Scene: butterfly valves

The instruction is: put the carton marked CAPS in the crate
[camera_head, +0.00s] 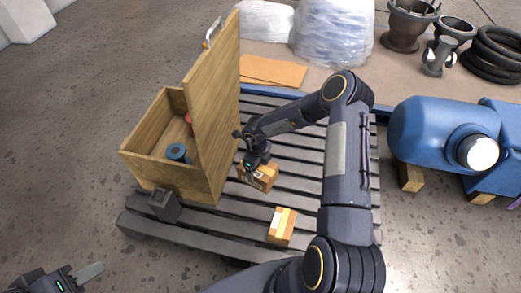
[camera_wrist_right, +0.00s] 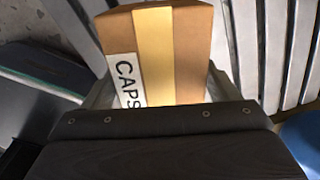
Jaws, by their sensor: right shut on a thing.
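The carton marked CAPS (camera_wrist_right: 165,50) is brown with a pale yellow tape strip and a white label. My right gripper (camera_wrist_right: 160,95) is shut on it. In the head view the right gripper (camera_head: 257,164) holds this carton (camera_head: 264,180) just right of the crate, over the pallet slats; I cannot tell whether it touches them. The wooden crate (camera_head: 150,176) stands on the pallet with its lid (camera_head: 212,110) upright on the side towards the carton. My left gripper (camera_head: 85,277) is at the bottom left, partly cut off, away from everything; its opening is unclear.
A second carton (camera_head: 282,226) sits on the pallet (camera_head: 310,165) nearer me. A blue ring-shaped part (camera_head: 177,152) and a red part (camera_head: 188,119) lie in the crate. A dark block (camera_head: 164,205) is at its front. A blue machine (camera_head: 430,130) stands right of the pallet.

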